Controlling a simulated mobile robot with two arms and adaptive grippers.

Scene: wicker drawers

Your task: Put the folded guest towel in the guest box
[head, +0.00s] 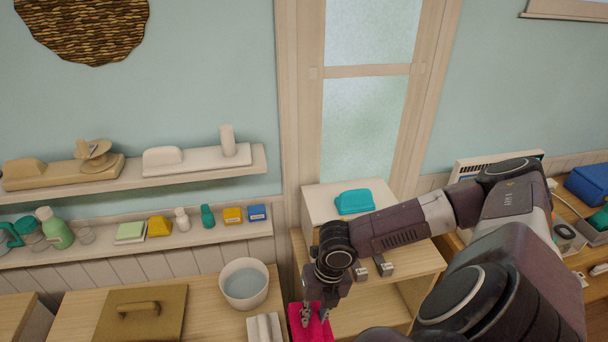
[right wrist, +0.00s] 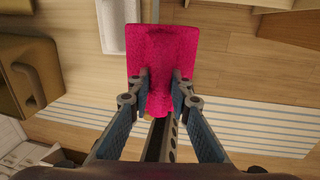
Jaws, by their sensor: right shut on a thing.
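The folded guest towel looks to be the bright pink cloth (head: 296,318) at the bottom of the head view. My right gripper (head: 316,318) points down and is shut on it. In the right wrist view the towel (right wrist: 162,55) is pinched between both fingers of the right gripper (right wrist: 160,95), and its wide part extends past them. It appears held above the wooden floor and striped rug. No guest box is marked; a white box (head: 322,208) with a teal folded item on top stands just beyond my right gripper. My left gripper is not in view.
A wooden cabinet (head: 415,262) with an open front stands beside my right forearm. Wall shelves (head: 140,250) hold several small items.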

